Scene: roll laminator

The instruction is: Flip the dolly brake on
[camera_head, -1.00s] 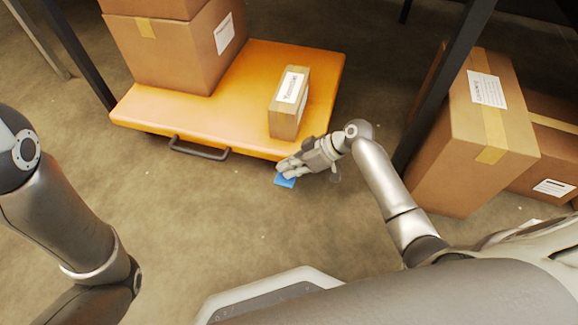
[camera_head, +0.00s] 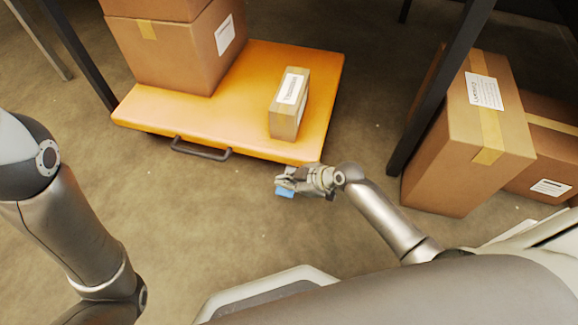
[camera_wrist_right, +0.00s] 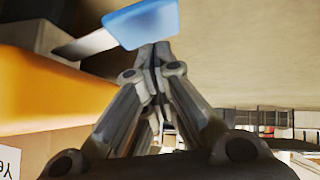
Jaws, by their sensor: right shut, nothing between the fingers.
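The orange dolly (camera_head: 190,115) stands on the floor with its near edge toward me. Its blue brake pedal (camera_head: 285,192) sticks out near the right end of that edge. In the right wrist view the pedal (camera_wrist_right: 142,22) is a blue plate on a pale metal arm (camera_wrist_right: 85,44) coming from the dolly side. My right gripper (camera_head: 284,181) is shut and empty, close to the pedal and partly covering it in the head view. In the wrist view its fingertips (camera_wrist_right: 156,50) are right at the pedal's edge; contact is unclear. My left gripper is out of view.
Large boxes (camera_head: 175,55) and a small box (camera_head: 284,120) sit on the dolly. A dark handle (camera_head: 202,153) projects from its near edge. Floor in front of the dolly is clear.

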